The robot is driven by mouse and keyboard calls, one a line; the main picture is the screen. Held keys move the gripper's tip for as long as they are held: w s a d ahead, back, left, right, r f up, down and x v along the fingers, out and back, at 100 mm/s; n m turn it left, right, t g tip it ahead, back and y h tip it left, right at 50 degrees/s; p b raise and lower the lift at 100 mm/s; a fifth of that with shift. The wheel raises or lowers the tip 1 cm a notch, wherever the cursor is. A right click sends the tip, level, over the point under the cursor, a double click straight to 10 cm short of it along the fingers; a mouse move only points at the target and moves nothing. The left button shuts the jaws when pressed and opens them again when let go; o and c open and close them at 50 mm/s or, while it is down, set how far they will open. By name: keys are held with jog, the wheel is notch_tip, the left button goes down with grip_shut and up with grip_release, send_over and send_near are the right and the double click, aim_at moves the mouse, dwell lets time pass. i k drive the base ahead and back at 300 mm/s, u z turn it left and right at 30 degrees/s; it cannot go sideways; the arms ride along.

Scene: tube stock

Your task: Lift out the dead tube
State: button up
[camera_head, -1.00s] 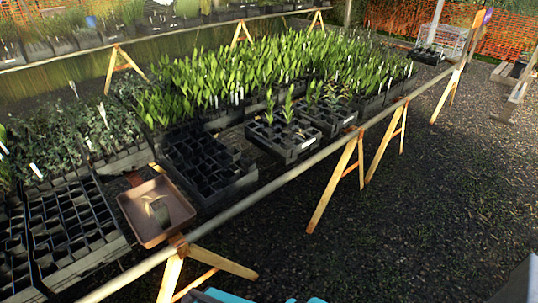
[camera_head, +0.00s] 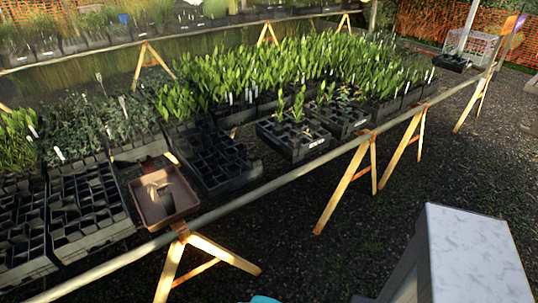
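A brown square tray (camera_head: 141,204) sits at the front edge of the bench, left of centre. A small dark tube (camera_head: 166,197) is inside it; too little of its contents shows to tell a plant. A black tube tray (camera_head: 291,150) holds a few upright green plants, with a white label on its front. The black tray to its right (camera_head: 345,128) holds short, partly yellowish plants. I cannot tell for sure which tube is the dead one. My gripper is not in view.
A black tray with mostly empty cells (camera_head: 212,170) stands between the brown tray and the sparse tray. Dense green seedlings (camera_head: 300,62) fill the bench behind. A rail (camera_head: 255,192) runs along the front on orange trestle legs (camera_head: 345,182).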

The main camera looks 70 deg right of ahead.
aim_at(294, 142)
jog(key=z, duration=0.65)
jog(key=k, duration=0.15)
jog(key=u, duration=1.95)
jog(key=k, duration=1.7)
jog(key=z, duration=1.15)
